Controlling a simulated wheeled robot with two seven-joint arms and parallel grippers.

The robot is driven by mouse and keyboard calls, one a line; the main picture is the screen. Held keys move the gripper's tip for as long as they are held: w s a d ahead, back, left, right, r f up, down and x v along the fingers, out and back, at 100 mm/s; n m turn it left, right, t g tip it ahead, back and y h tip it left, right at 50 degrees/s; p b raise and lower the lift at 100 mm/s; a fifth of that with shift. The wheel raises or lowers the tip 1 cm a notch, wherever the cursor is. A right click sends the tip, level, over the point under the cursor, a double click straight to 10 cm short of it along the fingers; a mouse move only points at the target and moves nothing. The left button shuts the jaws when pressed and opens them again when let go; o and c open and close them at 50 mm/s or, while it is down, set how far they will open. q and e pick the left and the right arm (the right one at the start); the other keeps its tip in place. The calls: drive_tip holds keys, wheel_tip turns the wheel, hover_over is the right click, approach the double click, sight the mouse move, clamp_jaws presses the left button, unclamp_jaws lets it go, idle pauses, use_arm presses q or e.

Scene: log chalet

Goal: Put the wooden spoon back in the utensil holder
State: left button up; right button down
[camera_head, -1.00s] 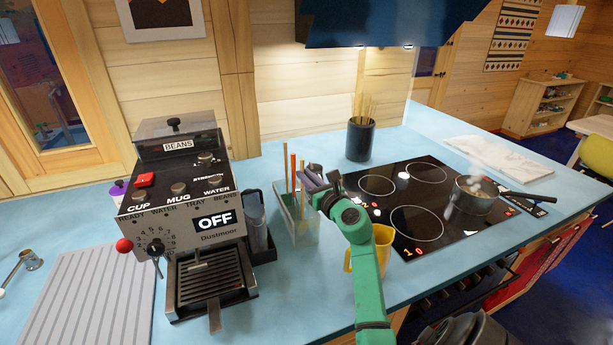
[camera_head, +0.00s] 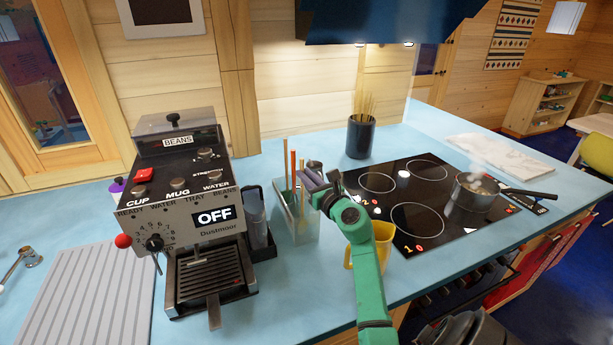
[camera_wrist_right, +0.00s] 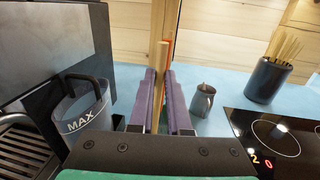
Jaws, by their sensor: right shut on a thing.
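My right gripper (camera_head: 308,183) is over the utensil holder (camera_head: 301,229), a pale, see-through box on the blue counter beside the coffee machine. Its purple fingers are shut on a light wooden handle (camera_wrist_right: 160,75), which I take to be the wooden spoon's. In the right wrist view the handle stands nearly upright between the fingers (camera_wrist_right: 162,100). The spoon's lower end is hidden, so I cannot tell how deep it sits. Other thin upright handles, one reddish (camera_head: 293,168), show at the holder. My left gripper is not in view.
The coffee machine (camera_head: 185,225) with a clear jug (camera_wrist_right: 85,118) stands close left. A yellow mug (camera_head: 382,238) is beside my right forearm. A grey metal pitcher (camera_wrist_right: 203,100), a dark pot of sticks (camera_head: 360,140) and the hob (camera_head: 405,205) with a steaming saucepan (camera_head: 474,194) lie beyond.

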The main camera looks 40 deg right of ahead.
idle(0.3)
drive_tip(key=c, duration=0.8)
unclamp_jaws()
wheel_tip(320, 180, up, 8)
drive_tip(key=p, duration=0.6)
drive_tip(key=shift+r, duration=0.25)
idle(0.4)
